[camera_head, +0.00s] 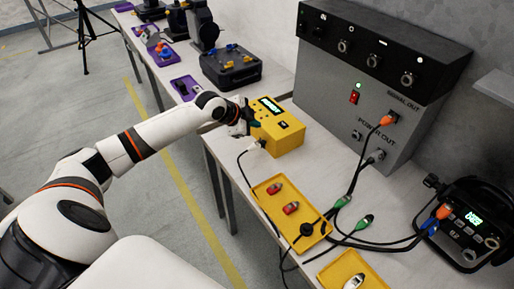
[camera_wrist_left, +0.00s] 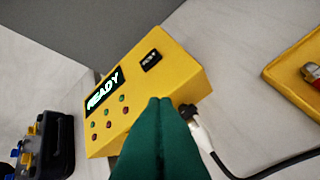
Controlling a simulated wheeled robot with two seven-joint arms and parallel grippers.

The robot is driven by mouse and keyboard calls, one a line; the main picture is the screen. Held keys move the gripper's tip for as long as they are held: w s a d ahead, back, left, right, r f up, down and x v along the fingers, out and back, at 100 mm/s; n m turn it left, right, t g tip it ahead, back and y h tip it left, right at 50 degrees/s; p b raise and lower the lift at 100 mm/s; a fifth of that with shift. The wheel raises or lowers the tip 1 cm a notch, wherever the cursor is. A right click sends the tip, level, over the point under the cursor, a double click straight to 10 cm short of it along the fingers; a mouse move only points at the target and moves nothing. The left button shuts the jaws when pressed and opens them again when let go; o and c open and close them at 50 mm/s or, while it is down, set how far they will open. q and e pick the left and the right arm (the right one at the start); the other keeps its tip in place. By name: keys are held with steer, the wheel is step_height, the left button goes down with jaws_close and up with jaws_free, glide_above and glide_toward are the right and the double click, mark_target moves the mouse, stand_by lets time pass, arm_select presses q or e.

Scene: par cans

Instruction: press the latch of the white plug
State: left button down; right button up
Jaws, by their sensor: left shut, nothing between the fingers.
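The yellow tester box (camera_head: 278,126) stands on the table, its lit screen reading "READY" in the wrist view (camera_wrist_left: 150,85). The white plug (camera_wrist_left: 198,128) sits at the box's near side, with a black cable running from it. In the head view the plug (camera_head: 261,144) is small and its latch cannot be made out. My left gripper (camera_head: 242,122) is at the box's left side. In the wrist view its green fingers (camera_wrist_left: 160,104) are shut together and empty, just left of the plug. They hide part of the box, and I cannot tell whether they touch it.
A yellow tray (camera_head: 270,201) with red parts lies to the right of the box, with loose cables beside it. A grey power unit (camera_head: 365,95) stands behind. A black case (camera_head: 230,68) is farther along the table.

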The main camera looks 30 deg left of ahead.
mark_target(254, 145)
arm_select(q)
step_height(254, 145, down, 4)
steer(key=shift+r+b, duration=0.25)
steer(key=shift+b, duration=0.95)
steer(key=shift+f, duration=0.9)
arm_select(e)
step_height(254, 145, down, 4)
steer(key=shift+a, duration=0.15)
arm_select(q)
steer(key=shift+f, duration=0.1)
steer(key=shift+f, duration=0.3)
steer(key=shift+f+b, duration=0.3)
steer(key=shift+f, duration=0.1)
arm_select(e)
steer(key=shift+f, duration=0.1)
stand_by(0.3)
arm_select(q)
steer(key=shift+r+p, duration=0.8)
steer(key=shift+p, duration=0.05)
arm_select(e)
steer(key=shift+r, duration=0.85)
